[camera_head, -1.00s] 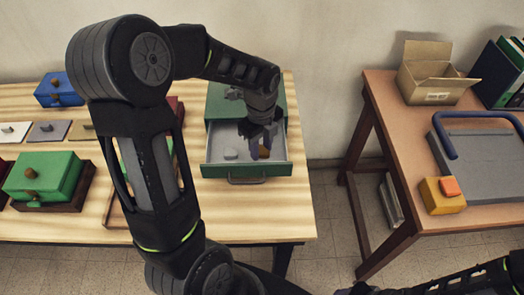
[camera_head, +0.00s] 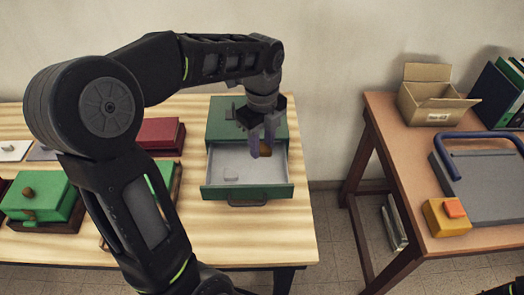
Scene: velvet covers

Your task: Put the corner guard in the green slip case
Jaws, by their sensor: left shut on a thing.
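My left gripper (camera_head: 262,150) is shut on a small brown piece (camera_head: 266,146), which looks like the corner guard. It holds the piece over the open drawer (camera_head: 219,188) of a green cabinet (camera_head: 222,126). The fingers partly hide the piece. Another green box (camera_head: 161,182) is half hidden behind my left arm. I cannot tell for sure which green thing is the slip case. My right gripper is out of view.
A red box (camera_head: 160,134) stands left of the cabinet. A gap parts the light table from the brown table, which bears a cardboard box (camera_head: 432,96), a yellow block (camera_head: 444,217) and a grey board (camera_head: 485,178).

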